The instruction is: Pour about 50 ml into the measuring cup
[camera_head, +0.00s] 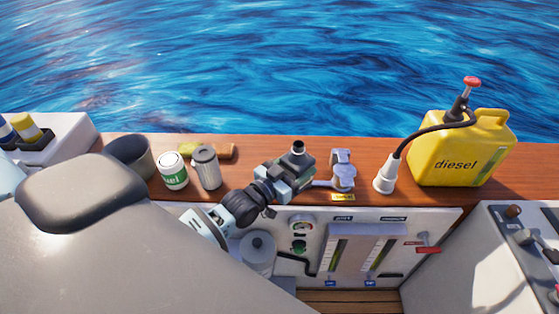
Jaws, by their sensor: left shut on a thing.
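My left gripper (290,175) reaches over the wooden ledge from the lower left. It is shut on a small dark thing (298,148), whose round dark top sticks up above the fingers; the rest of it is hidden. Right of the gripper stands a grey-and-white metal fitting (342,172). A white cone-shaped piece (385,180) stands right of that, at the end of a black hose from the yellow diesel can (455,150). I cannot tell which thing is the measuring cup. My right gripper is not in view.
A dark grey cup (131,156), a green-and-white can (173,171) and a grey canister (207,168) stand left on the ledge (400,146). A yellow-brown piece (214,151) lies behind them. A gauge panel (355,250) is below; water lies beyond.

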